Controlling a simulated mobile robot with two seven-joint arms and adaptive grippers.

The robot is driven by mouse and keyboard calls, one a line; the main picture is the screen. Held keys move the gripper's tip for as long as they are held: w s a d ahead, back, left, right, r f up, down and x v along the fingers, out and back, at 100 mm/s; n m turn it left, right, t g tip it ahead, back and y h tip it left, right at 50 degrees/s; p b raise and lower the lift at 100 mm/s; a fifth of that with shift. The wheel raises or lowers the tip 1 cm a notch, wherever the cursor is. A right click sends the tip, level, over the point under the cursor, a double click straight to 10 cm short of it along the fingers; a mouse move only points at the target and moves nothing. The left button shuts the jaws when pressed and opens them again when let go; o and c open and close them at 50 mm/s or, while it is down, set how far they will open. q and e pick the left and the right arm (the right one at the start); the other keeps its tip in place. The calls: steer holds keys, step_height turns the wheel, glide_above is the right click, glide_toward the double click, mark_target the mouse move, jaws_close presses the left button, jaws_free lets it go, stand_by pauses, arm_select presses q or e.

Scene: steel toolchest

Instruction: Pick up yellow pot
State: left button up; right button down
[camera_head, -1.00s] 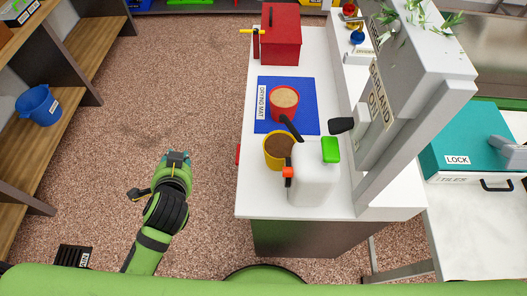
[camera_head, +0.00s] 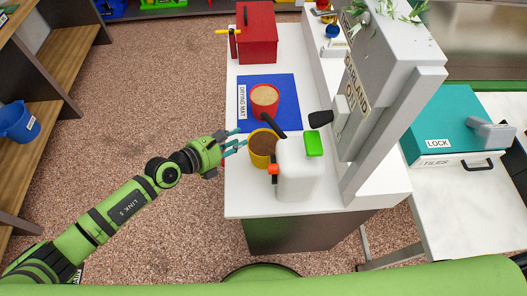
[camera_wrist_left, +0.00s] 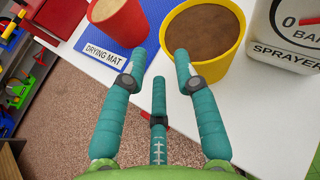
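The yellow pot (camera_head: 258,160), filled with brown soil, stands upright on the white counter, just below the blue drying mat. The white sprayer stands against its right side and hides part of it in the head view. My left gripper (camera_head: 236,143) is at the counter's left edge, just left of the pot, with its teal fingers pointing at it. In the left wrist view the fingers are spread and empty, and the yellow pot (camera_wrist_left: 213,68) is just beyond the right fingertip. Whether that finger touches the pot I cannot tell. My right gripper is not in view.
A red pot (camera_head: 265,112) with pale contents stands on the blue drying mat (camera_head: 286,88). The white sprayer (camera_head: 298,175) with black nozzle and green part crowds the pot's right. A red toolbox (camera_head: 258,38) and a grey post (camera_head: 385,130) stand on the counter. The floor left is clear.

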mark_target(263, 150)
arm_select(q)
steer(key=x, duration=0.5)
steer(key=shift+s+d, duration=0.15)
steer(key=shift+d, duration=0.15)
jaws_close()
steer(key=shift+r, duration=0.15)
